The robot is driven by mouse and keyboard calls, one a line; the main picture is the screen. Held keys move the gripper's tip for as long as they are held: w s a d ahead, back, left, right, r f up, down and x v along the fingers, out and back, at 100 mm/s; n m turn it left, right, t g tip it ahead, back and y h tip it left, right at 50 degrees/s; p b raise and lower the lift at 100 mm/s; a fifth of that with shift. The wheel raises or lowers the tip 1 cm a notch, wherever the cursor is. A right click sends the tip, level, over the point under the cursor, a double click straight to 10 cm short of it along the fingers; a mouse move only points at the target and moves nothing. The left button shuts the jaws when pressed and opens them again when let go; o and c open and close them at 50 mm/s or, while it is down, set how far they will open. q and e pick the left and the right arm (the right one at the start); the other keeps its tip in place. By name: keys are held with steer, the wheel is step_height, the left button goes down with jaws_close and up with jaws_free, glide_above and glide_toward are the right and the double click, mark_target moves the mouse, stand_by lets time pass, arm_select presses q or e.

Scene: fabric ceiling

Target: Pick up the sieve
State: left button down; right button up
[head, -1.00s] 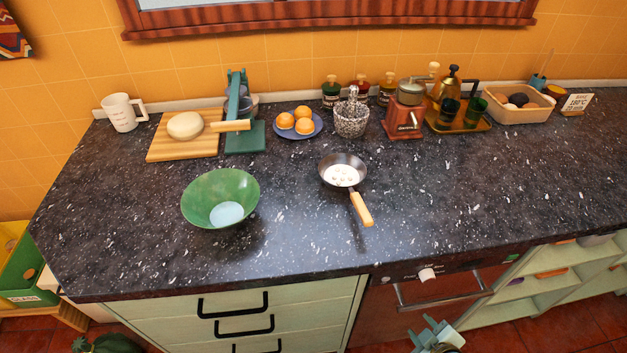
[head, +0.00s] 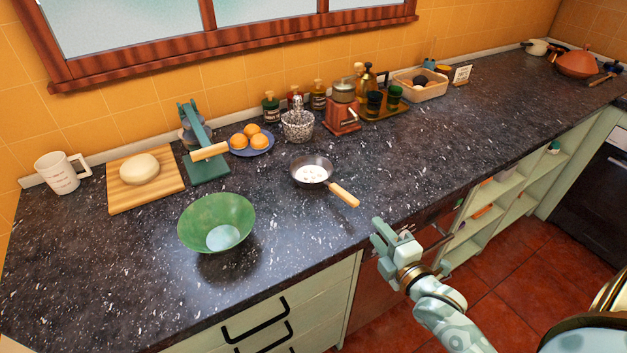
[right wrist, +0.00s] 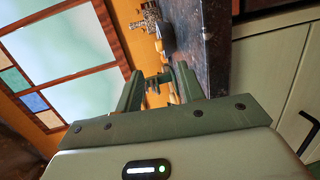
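The sieve (head: 312,171) appears to be the small round dark-rimmed pan with a pale dotted bottom and a wooden handle (head: 344,194). It lies on the dark speckled counter (head: 420,150), its handle pointing to the front right. My right gripper (head: 378,238) is by the counter's front edge, to the right of and nearer than the handle end, and apart from it. In the right wrist view, its two green fingers (right wrist: 160,88) stand apart with nothing clearly held between them. I cannot make out the sieve surely in that view. My left gripper is not in view.
A green bowl (head: 217,222) stands left of the sieve. The counter right of the sieve is clear.

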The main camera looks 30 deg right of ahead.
steer(key=b, duration=0.2)
glide_toward(344, 191)
steer(key=w, duration=0.1)
steer(key=w+f, duration=0.1)
steer(key=w, duration=0.1)
steer(key=shift+w+d+f, duration=0.2)
steer(key=shift+w+d, duration=0.15)
steer(key=shift+w, duration=0.05)
steer(key=w, duration=0.4)
steer(key=w+b, duration=0.1)
steer(key=w, duration=0.1)
steer(key=shift+a+f, duration=0.1)
steer(key=shift+f, duration=0.25)
steer(key=shift+s, duration=0.15)
steer(key=shift+c, duration=0.6)
jaws_close()
